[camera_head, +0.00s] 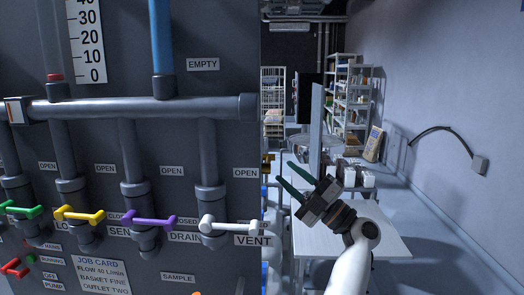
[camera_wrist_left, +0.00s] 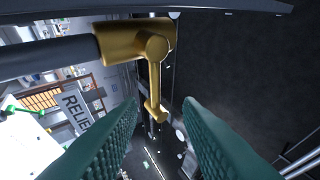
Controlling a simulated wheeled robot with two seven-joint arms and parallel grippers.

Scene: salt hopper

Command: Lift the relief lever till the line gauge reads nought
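In the left wrist view a brass lever (camera_wrist_left: 155,75) on a dark round pipe hangs down near a RELIEF label (camera_wrist_left: 76,108). Its knobbed end shows between the fingertips of my left gripper (camera_wrist_left: 160,103), which are apart. I cannot tell if they touch it. Whether this is the line gauge is unclear. My right gripper is not in view.
The dark panel (camera_head: 225,105) carries green (camera_head: 22,209), yellow (camera_head: 78,215), purple (camera_head: 150,220) and white (camera_head: 230,226) handles below a thick horizontal pipe (camera_head: 150,107). A blue tube (camera_head: 162,40) rises above it. A white table (camera_head: 385,230) stands behind my gripper.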

